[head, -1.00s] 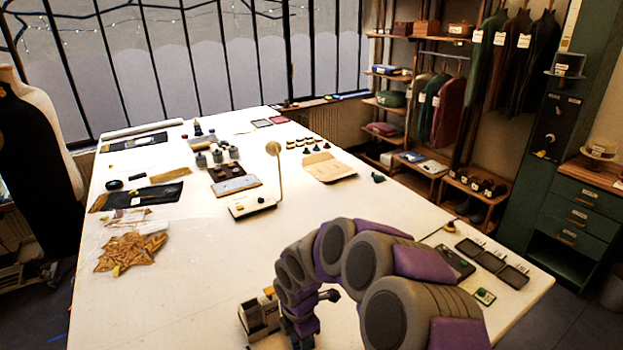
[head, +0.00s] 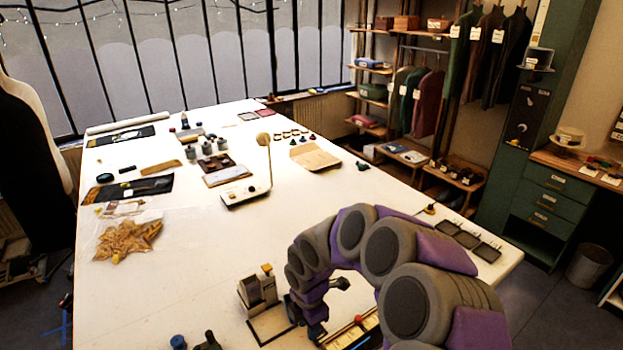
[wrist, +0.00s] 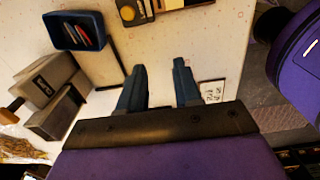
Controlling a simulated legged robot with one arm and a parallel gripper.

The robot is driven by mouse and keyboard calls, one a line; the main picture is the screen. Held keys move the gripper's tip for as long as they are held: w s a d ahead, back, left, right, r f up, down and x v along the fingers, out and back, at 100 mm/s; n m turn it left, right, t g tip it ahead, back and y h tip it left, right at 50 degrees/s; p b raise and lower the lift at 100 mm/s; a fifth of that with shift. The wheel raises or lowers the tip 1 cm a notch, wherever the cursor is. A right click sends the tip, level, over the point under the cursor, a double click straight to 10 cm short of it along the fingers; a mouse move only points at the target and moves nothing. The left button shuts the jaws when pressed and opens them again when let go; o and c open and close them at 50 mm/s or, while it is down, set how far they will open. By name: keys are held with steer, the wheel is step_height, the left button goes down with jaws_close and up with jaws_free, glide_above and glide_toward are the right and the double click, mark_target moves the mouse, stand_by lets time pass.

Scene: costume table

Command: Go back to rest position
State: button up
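My arm, purple and grey, arches over the near right part of the white table (head: 215,270) in the head view, with its end low near the table. My gripper (wrist: 160,85) is open in the wrist view, its two dark fingers apart. Nothing shows between the fingers except the pale table top. In the head view the fingertips are too small and dark to make out.
A beige boxy device (head: 258,290) stands just left of my arm's end; it also shows in the wrist view (wrist: 45,90). A blue bin (wrist: 75,32) holds small items. The table's left front is mostly clear.

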steer(key=s+d+r+m+b, duration=0.3)
steer(key=s+d+r+m, duration=0.5)
steer(key=s+r+m, duration=0.3)
steer(key=s+d+m+g+b, duration=0.1)
steer(key=s+d+m, duration=0.1)
steer(key=s+m, duration=0.4)
steer(key=s+d+m+b, duration=0.1)
steer(key=s+m, duration=0.6)
steer(key=s, duration=0.7)
steer(key=shift+d+r+m+g, duration=0.3)
steer(key=shift+d+g, duration=0.1)
steer(key=shift+d, duration=0.45)
steer(key=shift+d, duration=0.15)
steer(key=shift+d, duration=0.25)
